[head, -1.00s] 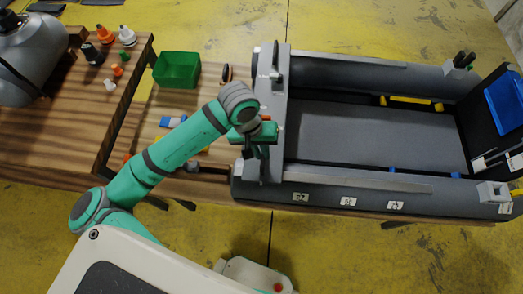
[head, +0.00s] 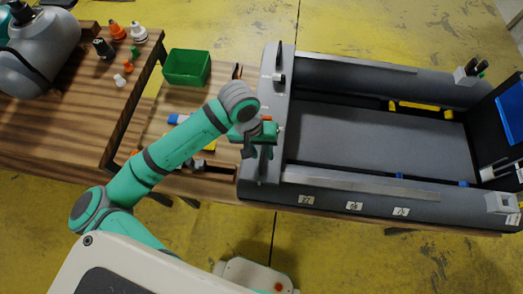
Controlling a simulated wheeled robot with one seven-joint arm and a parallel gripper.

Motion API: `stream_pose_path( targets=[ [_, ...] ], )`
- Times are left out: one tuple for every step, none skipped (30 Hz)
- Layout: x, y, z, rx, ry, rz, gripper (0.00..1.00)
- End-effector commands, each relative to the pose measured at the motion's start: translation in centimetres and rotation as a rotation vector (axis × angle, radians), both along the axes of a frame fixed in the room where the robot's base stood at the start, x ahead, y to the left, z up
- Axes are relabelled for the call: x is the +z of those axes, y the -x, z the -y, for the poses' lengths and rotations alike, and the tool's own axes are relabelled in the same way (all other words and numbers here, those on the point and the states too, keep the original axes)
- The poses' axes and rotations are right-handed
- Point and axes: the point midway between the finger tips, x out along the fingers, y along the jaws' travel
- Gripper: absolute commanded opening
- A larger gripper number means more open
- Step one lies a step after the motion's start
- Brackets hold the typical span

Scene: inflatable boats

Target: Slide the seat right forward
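The seat (head: 272,95) looks to be the grey cross-bench lying over both side tubes at the left end of the grey inflatable boat (head: 365,210). It has a dark upright handle (head: 279,75) near its far end and a dark upright part near its near end. My gripper (head: 261,146) is at the near half of the seat, beside or over that near part. My arm's wrist hides some of the contact. I cannot tell whether the fingers are closed on it.
Metal rails (head: 350,183) run along both tubes, right of the seat. The grey floor (head: 380,140) between the tubes is clear. A blue box (head: 510,108) is at the right end.

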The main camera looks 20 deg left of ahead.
Motion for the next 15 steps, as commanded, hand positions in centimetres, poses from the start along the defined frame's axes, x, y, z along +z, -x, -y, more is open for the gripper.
stream_pose_path(
  targets=[
    [0.0, 0.0, 0.0, 0.0, 0.0, 0.0, 0.31],
    [0.0, 0.0, 0.0, 0.0, 0.0, -0.001, 0.31],
    [0.0, 0.0, 0.0, 0.0, 0.0, 0.0, 0.31],
    [0.1, 0.0, 0.0, 0.0, 0.0, 0.0, 0.31],
    [0.2, 0.0, 0.0, 0.0, 0.0, 0.0, 0.31],
    [0.4, 0.0, -0.1, 0.0, -0.001, 0.0, 0.31],
    [0.6, 0.0, -0.2, 0.0, -0.001, 0.001, 0.31],
    [0.9, 0.0, -0.2, 0.0, -0.001, 0.001, 0.31],
    [1.4, 0.0, -0.3, 0.0, -0.001, 0.001, 0.31],
    [1.9, 0.0, -0.4, 0.0, -0.001, 0.002, 0.31],
    [2.4, 0.1, -0.5, 0.0, -0.002, 0.002, 0.31],
    [3.1, 0.1, -0.7, 0.0, -0.002, 0.002, 0.31],
    [3.7, 0.1, -0.8, 0.001, -0.004, 0.002, 0.31],
    [4.2, 0.1, -0.9, -0.001, -0.002, 0.002, 0.31],
    [5.0, 0.1, -1.0, 0.0, -0.003, 0.003, 0.31]
  ],
)
